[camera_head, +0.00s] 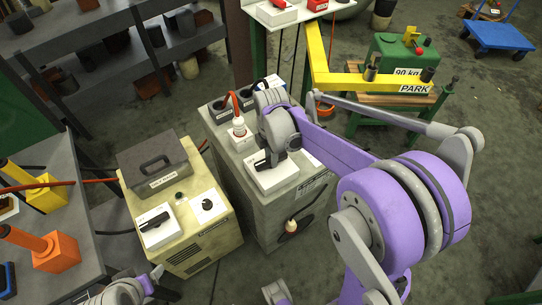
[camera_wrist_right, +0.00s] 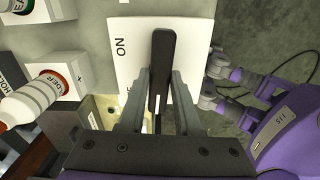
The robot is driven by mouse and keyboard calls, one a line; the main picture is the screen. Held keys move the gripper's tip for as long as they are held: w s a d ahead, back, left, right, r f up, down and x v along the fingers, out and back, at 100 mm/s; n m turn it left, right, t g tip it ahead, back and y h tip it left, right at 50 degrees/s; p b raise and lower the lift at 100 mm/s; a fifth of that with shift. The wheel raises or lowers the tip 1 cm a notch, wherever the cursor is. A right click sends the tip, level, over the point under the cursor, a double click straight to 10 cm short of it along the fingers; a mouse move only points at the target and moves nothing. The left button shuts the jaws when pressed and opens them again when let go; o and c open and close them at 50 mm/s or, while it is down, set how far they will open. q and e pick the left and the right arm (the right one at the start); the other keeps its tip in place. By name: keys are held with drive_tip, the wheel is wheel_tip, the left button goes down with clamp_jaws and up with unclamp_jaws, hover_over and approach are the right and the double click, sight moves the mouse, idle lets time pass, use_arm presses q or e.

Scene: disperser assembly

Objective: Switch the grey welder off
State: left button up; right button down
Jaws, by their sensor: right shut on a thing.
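The grey welder (camera_head: 284,224) is a box in the middle of the head view. On its top is a white switch plate (camera_head: 276,180) with a black lever. My right gripper (camera_head: 268,160) reaches down to this lever. In the right wrist view the black lever (camera_wrist_right: 161,62) stands between the two fingers of the right gripper (camera_wrist_right: 158,100), which is shut on it. The plate reads "ON" beside the lever; a lower label is mostly hidden by a finger. My left gripper (camera_head: 152,279) is at the lower left, partly visible; its jaws are unclear.
A red-and-white bottle-shaped plug (camera_head: 239,127) with a cable stands beside the switch plate. A yellowish welder (camera_head: 190,235) with its own switch is to the left. A bench with orange (camera_head: 55,253) and yellow blocks is at far left. A yellow PARK arm (camera_head: 370,82) stands behind.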

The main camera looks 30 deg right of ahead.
drive_tip(key=shift+n, duration=0.5)
drive_tip(key=c, duration=0.6)
unclamp_jaws()
drive_tip(key=shift+r, duration=0.1)
wheel_tip(320, 180, up, 11)
drive_tip(key=shift+f+p, duration=0.2)
drive_tip(key=shift+p, duration=0.25)
drive_tip(key=s+a+f+m+t+p, duration=0.1)
drive_tip(key=s+a+m+t, duration=0.1)
drive_tip(key=s+m, duration=0.5)
drive_tip(key=s+a+f+m+t+p, duration=0.1)
drive_tip(key=s+a+f+m+t, duration=0.1)
drive_tip(key=s+m, duration=0.6)
drive_tip(key=a+m+t, duration=0.1)
drive_tip(key=a+m, duration=0.1)
drive_tip(key=m, duration=0.1)
drive_tip(key=shift+s+a+f+m+p, duration=0.25)
drive_tip(key=shift+a+f+m+p, duration=0.05)
drive_tip(key=shift+a+m+p, duration=0.1)
